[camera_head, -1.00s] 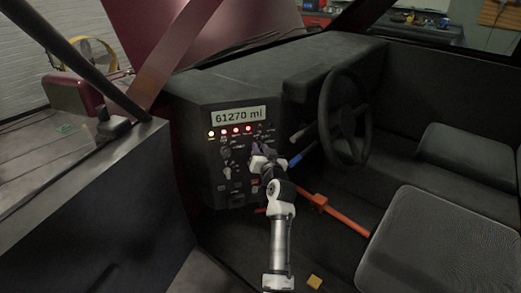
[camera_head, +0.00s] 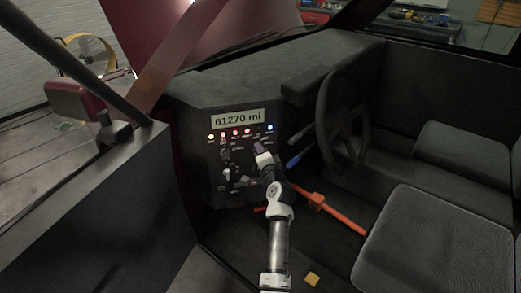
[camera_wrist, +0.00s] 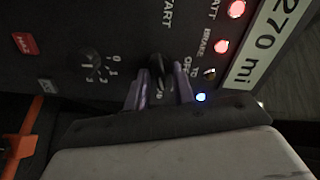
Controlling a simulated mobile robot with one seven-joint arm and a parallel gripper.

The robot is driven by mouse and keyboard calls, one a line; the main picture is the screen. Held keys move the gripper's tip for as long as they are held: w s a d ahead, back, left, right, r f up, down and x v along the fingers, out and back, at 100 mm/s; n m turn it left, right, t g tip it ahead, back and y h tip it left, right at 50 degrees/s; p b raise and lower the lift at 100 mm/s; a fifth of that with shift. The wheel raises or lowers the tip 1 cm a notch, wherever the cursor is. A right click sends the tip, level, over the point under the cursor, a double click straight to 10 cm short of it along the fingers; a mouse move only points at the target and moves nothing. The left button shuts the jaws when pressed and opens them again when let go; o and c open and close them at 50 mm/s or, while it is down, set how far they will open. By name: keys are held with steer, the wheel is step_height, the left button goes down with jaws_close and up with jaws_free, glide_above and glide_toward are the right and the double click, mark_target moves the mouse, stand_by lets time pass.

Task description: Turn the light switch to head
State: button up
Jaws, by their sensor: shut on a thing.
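A dark panel (camera_head: 207,172) with knobs, labels and indicator lamps stands ahead of my arm. My gripper (camera_head: 259,148) is at its right part, below the lamp row. In the wrist view my gripper's purple fingers (camera_wrist: 160,92) stand on either side of a small dark switch knob (camera_wrist: 158,67) and are shut on it. The knob, apparently the light switch, is partly hidden by the fingers. An "OFF" label shows beside it; I cannot read its other positions. A blue lamp (camera_head: 269,128) is lit at the right end of the row; it also shows in the wrist view (camera_wrist: 200,97).
A lit display (camera_head: 237,118) reads 61270 mi. A numbered dial (camera_wrist: 93,67) lies left of the knob in the wrist view. The steering wheel (camera_head: 341,118), a blue-tipped lever (camera_head: 294,161) and an orange bar (camera_head: 327,209) are close to the arm's right.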

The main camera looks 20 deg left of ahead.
steer(key=shift+m+p, duration=0.35)
steer(key=shift+m, duration=0.45)
steer(key=shift+f, duration=0.1)
steer(key=o, duration=0.7)
steer(key=b+v, duration=0.2)
steer(key=v, duration=1.2)
steer(key=shift+w, duration=0.1)
